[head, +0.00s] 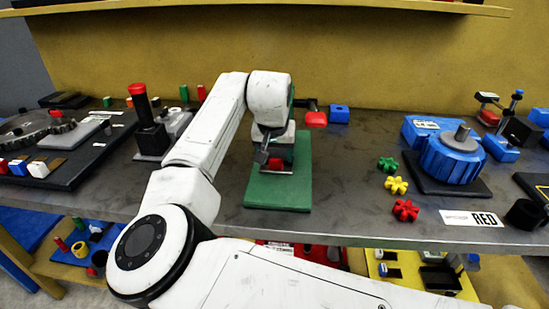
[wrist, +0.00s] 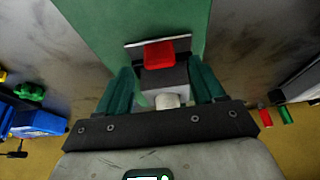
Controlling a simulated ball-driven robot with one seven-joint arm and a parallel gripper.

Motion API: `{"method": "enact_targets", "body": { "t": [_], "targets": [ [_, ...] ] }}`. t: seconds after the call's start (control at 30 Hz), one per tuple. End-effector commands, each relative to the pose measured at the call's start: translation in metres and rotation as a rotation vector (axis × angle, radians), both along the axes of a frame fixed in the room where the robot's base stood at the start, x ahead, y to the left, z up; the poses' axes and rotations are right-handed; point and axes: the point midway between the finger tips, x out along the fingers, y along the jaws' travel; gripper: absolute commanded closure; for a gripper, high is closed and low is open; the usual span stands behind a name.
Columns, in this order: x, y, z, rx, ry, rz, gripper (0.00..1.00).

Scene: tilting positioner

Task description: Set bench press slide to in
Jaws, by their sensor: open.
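The bench press has a flat green base (head: 278,194) on the workbench, with a green upright behind, partly hidden by my arm. A red block (head: 276,165) with a thin metal plate at its front sits low over the base. In the wrist view the red block (wrist: 159,54) lies against the metal plate (wrist: 145,43), beside a dark grey block (wrist: 165,80) and a whitish round piece. I cannot tell for sure which part is the slide. My gripper (wrist: 162,88) is open, its green fingers on either side of the grey block, with no clear contact visible.
Red, yellow and green star knobs (head: 397,186) and a blue round fixture (head: 452,157) stand to the right. A black post with a red top (head: 138,90) and a gear board stand to the left. The bench just right of the base is clear.

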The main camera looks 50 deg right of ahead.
Motion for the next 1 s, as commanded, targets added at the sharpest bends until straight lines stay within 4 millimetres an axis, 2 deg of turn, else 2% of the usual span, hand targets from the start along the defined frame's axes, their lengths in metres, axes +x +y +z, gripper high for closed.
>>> {"method": "enact_targets", "body": {
  "t": [0.2,0.53,1.0],
  "targets": [
    [0.005,-0.006,-0.019,0.000,0.000,0.001,0.32],
    [0.006,-0.007,-0.022,0.000,0.000,0.000,0.32],
    [0.006,-0.007,-0.022,0.000,0.000,0.000,0.76]
  ]
}}
